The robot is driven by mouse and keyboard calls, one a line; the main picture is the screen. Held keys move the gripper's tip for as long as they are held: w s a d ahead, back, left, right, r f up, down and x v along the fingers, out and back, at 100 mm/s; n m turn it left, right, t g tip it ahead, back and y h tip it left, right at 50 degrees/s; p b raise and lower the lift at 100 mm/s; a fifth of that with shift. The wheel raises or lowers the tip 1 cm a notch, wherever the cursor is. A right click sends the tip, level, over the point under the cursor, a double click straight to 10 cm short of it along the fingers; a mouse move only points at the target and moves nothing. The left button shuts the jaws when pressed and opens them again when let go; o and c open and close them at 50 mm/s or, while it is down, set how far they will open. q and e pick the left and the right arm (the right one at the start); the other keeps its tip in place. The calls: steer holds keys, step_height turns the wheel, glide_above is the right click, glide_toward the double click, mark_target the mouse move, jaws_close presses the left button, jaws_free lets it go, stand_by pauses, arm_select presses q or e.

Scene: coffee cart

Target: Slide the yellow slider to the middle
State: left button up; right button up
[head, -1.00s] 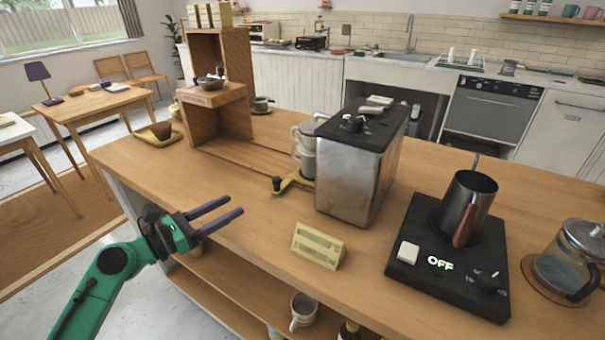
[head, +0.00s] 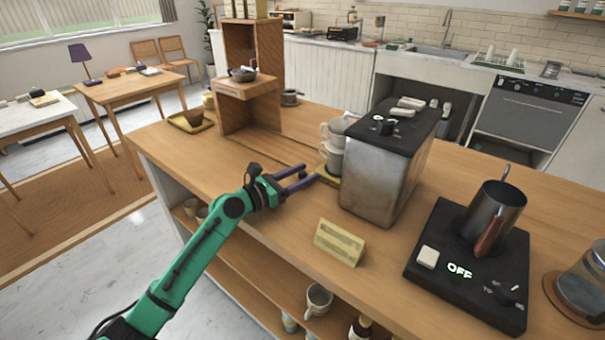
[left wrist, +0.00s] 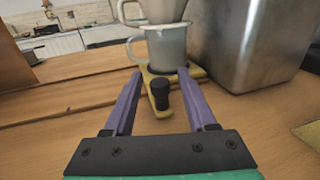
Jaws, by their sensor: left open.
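The yellow slider (left wrist: 188,76) is a flat plate with a dark upright knob (left wrist: 160,94), on the counter beside the metal machine. In the head view the slider (head: 326,176) is partly hidden by my gripper and the machine. My left gripper (head: 309,176) is open, low over the counter; in the left wrist view its purple fingers (left wrist: 156,76) stand either side of the knob, apart from it. My right gripper is not in view.
The metal machine (head: 375,180) stands right of the slider. Grooves (head: 262,155) run across the counter toward the wooden stand (head: 250,112) at left.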

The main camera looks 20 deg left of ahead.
arm_select(q)
jaws_close()
stand_by(1.4)
